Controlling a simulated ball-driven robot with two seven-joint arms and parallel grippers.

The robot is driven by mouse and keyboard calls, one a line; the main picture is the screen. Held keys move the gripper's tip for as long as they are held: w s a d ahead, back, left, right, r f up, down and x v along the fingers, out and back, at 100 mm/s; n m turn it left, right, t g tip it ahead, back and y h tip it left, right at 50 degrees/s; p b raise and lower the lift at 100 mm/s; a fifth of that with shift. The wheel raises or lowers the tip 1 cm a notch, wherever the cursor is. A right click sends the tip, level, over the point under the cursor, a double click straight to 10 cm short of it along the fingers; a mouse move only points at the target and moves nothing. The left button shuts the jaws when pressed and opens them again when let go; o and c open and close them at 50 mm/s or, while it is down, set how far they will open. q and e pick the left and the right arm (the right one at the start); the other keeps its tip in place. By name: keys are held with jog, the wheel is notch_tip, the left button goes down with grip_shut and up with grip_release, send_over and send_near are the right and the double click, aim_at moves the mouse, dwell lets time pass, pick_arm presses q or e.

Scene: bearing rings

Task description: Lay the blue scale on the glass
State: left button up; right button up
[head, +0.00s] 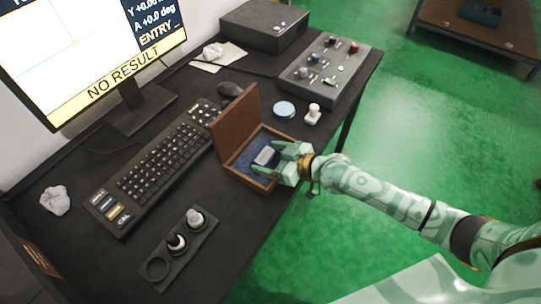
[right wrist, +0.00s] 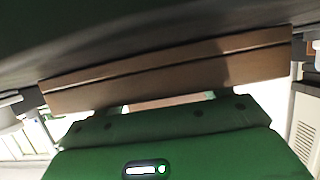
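An open wooden box (head: 233,166) with a dark blue lining stands near the desk's right edge, its lid tilted up. A small pale grey-blue piece (head: 265,156), perhaps the blue scale, lies in it. My right gripper (head: 269,159) reaches into the box from the right, its two fingers apart on either side of this piece. I cannot tell whether they touch it. The right wrist view shows the box's brown wall (right wrist: 170,75) close in front of the green gripper body. A round pale blue disc (head: 284,109), perhaps the glass, lies behind the box. My left gripper is out of view.
A keyboard (head: 155,170), a mouse (head: 230,89) and a monitor (head: 90,50) are left of the box. A control panel (head: 325,72) and a small white knobbed piece (head: 312,114) are behind it.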

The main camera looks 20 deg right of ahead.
jog(key=shift+o, duration=0.3)
